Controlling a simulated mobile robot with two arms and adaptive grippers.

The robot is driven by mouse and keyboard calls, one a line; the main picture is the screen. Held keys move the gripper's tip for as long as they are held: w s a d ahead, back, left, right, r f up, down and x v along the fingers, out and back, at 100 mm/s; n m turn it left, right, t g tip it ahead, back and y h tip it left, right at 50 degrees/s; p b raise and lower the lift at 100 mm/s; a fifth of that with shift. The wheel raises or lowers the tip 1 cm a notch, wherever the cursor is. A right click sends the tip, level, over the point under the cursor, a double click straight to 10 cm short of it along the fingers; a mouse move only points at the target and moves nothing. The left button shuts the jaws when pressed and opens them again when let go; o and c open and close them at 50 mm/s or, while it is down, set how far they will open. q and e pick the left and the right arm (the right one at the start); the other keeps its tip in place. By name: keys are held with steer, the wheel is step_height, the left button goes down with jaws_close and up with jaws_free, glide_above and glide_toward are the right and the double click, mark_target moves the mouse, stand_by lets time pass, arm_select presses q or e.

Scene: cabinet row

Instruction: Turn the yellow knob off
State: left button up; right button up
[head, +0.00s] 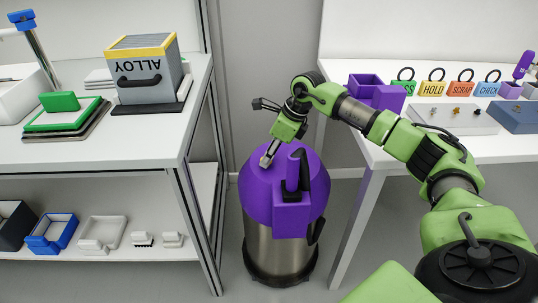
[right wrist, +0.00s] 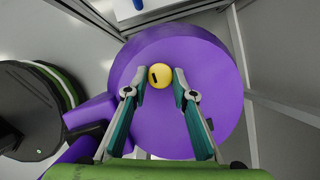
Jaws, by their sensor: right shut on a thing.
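The yellow knob (right wrist: 159,74) is a small round knob with a dark mark on its face, on the purple top of a canister (right wrist: 205,60). In the head view the canister (head: 290,180) stands on the floor between two tables, purple above and steel below. My right gripper (right wrist: 160,82) is shut on the knob, one fingertip on each side. In the head view my right gripper (head: 268,160) reaches down onto the canister's purple top, and the knob is hidden there. My left gripper is not in view.
A purple attachment with a black hose (head: 291,205) sticks out from the canister's front. The left table's corner (head: 182,160) and the right table's leg (head: 357,230) flank the canister closely. A purple bin (head: 385,95) and several coloured tags sit on the right table.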

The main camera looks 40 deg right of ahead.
steer(key=o, duration=1.1)
steer(key=v, duration=1.2)
steer(key=shift+a+f, duration=0.1)
steer(key=shift+f, duration=0.05)
